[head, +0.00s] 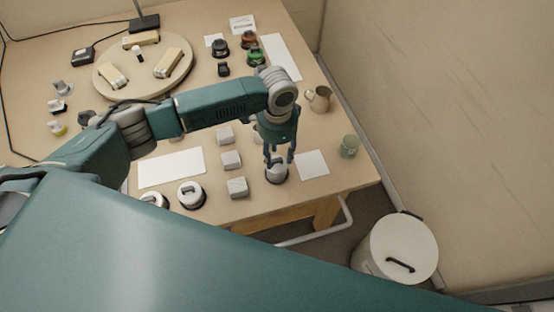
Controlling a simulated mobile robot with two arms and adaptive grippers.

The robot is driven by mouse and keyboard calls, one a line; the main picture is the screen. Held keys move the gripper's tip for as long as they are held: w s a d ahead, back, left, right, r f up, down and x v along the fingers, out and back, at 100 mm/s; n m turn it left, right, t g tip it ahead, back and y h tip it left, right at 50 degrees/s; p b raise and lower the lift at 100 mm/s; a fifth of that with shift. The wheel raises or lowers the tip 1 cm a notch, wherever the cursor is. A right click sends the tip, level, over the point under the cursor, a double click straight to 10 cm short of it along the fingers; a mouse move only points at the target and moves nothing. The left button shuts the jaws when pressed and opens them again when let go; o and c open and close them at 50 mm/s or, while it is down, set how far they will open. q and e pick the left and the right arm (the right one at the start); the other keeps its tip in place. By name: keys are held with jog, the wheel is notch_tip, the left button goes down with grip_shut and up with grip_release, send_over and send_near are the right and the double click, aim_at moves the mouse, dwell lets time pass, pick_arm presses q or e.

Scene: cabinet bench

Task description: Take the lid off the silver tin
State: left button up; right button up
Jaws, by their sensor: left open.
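My left gripper (279,160) points down near the table's front right part, with its fingers apart. A small silver-grey tin (276,175) with a dark base stands directly under the fingertips. The fingers hide most of its top, so I cannot tell whether they touch its lid. Two other pale round tins with dark knobs stand at the front left: one tin (191,195) is in full view, and the other tin (154,200) is partly hidden by my body. My right gripper is out of view.
Several pale blocks (231,160) stand in a column left of the gripper. White sheets (171,167) lie on either side. A green cup (349,146) and a metal jug (319,99) stand at the right. Dark, green and brown-topped jars stand behind. A lidded bin (398,249) is on the floor.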

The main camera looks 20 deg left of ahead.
aim_at(277, 162)
pick_arm(q)
notch_tip(277, 162, down, 2)
jog(key=shift+s, duration=0.1)
jog(key=shift+f, duration=0.15)
jog(key=c, duration=1)
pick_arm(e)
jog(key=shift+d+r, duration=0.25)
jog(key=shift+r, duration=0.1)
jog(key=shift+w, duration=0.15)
